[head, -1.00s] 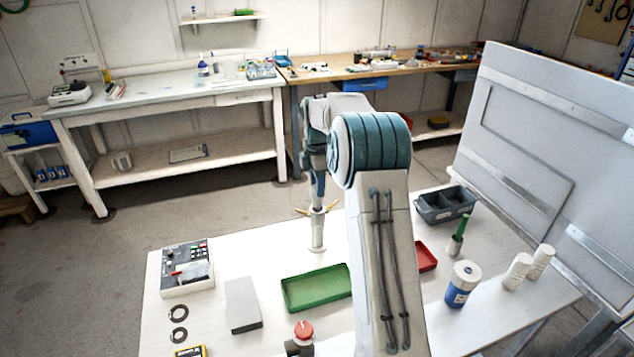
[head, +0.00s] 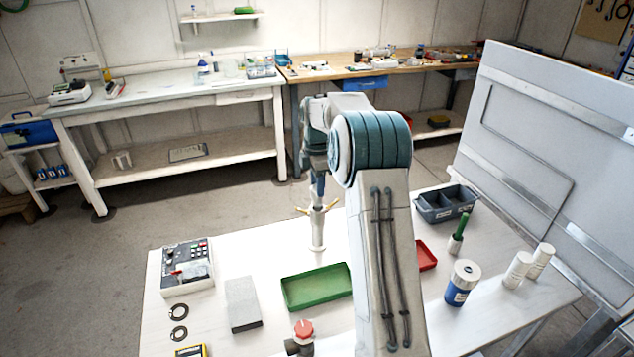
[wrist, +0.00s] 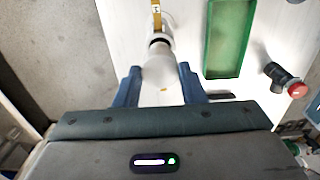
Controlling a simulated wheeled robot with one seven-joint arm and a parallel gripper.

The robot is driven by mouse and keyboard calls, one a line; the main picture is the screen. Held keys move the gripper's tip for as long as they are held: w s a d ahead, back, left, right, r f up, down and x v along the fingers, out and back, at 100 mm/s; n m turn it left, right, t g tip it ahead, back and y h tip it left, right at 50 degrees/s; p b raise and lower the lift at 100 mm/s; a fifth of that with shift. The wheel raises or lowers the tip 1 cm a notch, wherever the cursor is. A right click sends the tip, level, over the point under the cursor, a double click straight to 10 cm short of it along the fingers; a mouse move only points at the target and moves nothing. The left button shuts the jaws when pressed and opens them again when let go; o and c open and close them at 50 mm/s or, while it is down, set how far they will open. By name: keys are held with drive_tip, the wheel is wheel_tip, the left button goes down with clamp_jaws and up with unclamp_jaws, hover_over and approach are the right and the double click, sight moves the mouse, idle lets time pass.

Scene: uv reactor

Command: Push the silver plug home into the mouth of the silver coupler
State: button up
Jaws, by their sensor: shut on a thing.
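My gripper (head: 318,194) points down over the far edge of the white table. In the wrist view its two blue fingers (wrist: 159,72) are shut on the pale silver plug (wrist: 160,76), one on each side. The silver coupler (head: 317,238) stands upright on the table directly below, with brass-coloured lever arms spread near its top. In the wrist view the coupler (wrist: 163,20) shows just beyond the plug, with a dark band where they meet and one brass arm. The plug's lower end and the coupler's mouth are hidden, so I cannot tell how deep the plug sits.
A green tray (head: 287,304), a grey block (head: 242,304) and a control box (head: 187,269) are on the table. A red knob (head: 303,330) stands near the front. A grey bin (head: 420,207) and a blue-and-white jar (head: 456,298) are at the right. Table around the coupler is clear.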

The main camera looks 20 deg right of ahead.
drive_tip(key=shift+f+b, duration=1.15)
drive_tip(key=shift+f, duration=1)
drive_tip(key=o, duration=1.1)
drive_tip(key=shift+c, duration=0.2)
wheel_tip(320, 180, up, 14)
drive_tip(key=b, duration=0.1)
